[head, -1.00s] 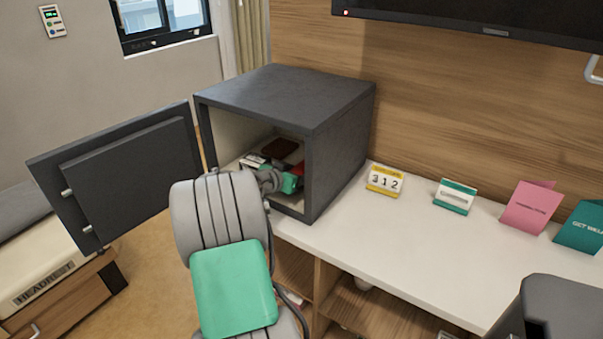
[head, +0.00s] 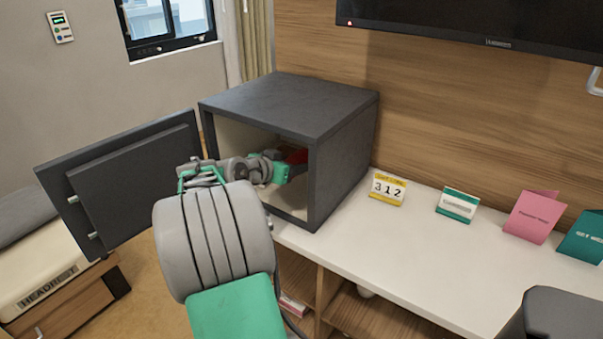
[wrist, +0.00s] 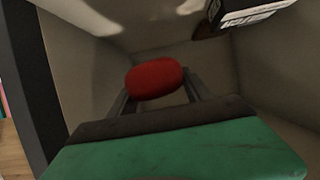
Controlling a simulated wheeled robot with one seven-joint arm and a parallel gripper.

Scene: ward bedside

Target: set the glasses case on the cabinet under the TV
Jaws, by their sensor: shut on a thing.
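The glasses case appears to be the red rounded thing (wrist: 154,78) between my two fingers in the wrist view. In the head view a bit of red (head: 297,157) shows at the end of my gripper (head: 287,165), inside the open dark grey safe (head: 345,170). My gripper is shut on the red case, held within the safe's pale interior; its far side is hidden. The cabinet under the TV has a white top (head: 400,245), and the safe stands on its left end. The TV (head: 450,28) hangs on the wooden wall above.
The safe's door (head: 125,185) stands open to the left. A black-and-white box (wrist: 250,12) lies deeper in the safe. A calendar (head: 388,188), a small green-and-white card (head: 458,204), a pink card (head: 533,216) and a teal card (head: 583,236) line the cabinet's back. Its front middle is clear.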

